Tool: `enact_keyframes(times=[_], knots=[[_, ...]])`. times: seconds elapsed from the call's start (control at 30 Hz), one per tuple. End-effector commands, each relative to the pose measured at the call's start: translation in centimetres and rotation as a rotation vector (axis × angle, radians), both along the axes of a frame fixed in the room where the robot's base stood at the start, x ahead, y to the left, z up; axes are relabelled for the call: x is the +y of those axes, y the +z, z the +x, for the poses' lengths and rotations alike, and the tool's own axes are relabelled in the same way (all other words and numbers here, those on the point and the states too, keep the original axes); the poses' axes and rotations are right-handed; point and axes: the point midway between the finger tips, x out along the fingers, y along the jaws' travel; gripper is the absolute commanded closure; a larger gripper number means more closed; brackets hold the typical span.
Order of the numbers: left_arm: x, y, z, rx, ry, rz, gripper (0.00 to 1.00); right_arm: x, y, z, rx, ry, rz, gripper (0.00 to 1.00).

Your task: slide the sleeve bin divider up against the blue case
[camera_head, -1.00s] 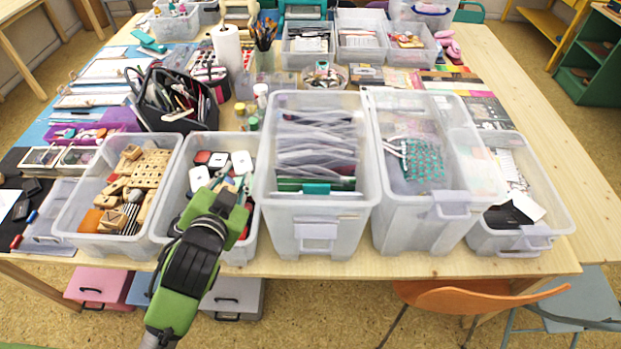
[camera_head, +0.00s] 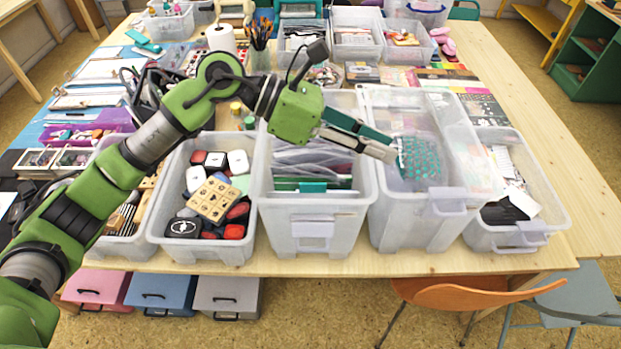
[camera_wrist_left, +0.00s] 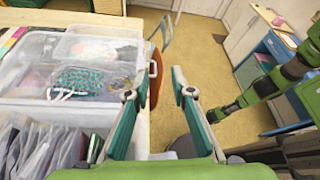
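The clear sleeve bin (camera_head: 314,215) stands in the middle of the front row, with upright clear sleeves (camera_head: 296,160) inside. At its front edge is a green upright sheet with a teal part (camera_head: 312,187), which may be the divider. I cannot make out a blue case in this bin. My left gripper (camera_head: 388,149) reaches across above the sleeve bin, its fingertips over the neighbouring clear bin. Its teal and grey fingers are apart and empty in the left wrist view (camera_wrist_left: 160,92). The end of my right arm (camera_wrist_left: 214,115) shows small there; its fingers are unclear.
A stamp bin (camera_head: 205,250) with stamps and a pale wooden block (camera_head: 213,200) stands left of the sleeve bin. Clear bins (camera_head: 415,235) (camera_head: 515,240) stand to the right. An orange chair (camera_head: 480,296) is at the front edge. The table's right side is clear.

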Motion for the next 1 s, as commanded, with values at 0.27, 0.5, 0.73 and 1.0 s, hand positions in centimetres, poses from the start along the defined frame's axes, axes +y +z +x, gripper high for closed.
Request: enact_keyframes(times=[0.27, 0.5, 0.73, 1.0], knots=[[12.2, -4.8, 5.6, -0.222, -0.066, 0.617, 0.78, 0.0, 0.0, 0.0, 0.0, 0.0, 0.0, 0.78], [15.7, -5.3, 6.7, -0.239, -0.072, 0.759, 0.78, 0.3, 0.3, 0.1, 0.0, -0.001, 0.003, 0.78], [14.2, -8.4, 6.6, -0.234, -0.074, 0.756, 0.78, 0.4, 1.9, 0.1, -0.001, -0.002, 0.004, 0.78], [11.9, -13.6, 6.6, -0.235, -0.073, 0.754, 0.78, 0.4, 4.1, 0.1, -0.002, -0.002, 0.005, 0.78]])
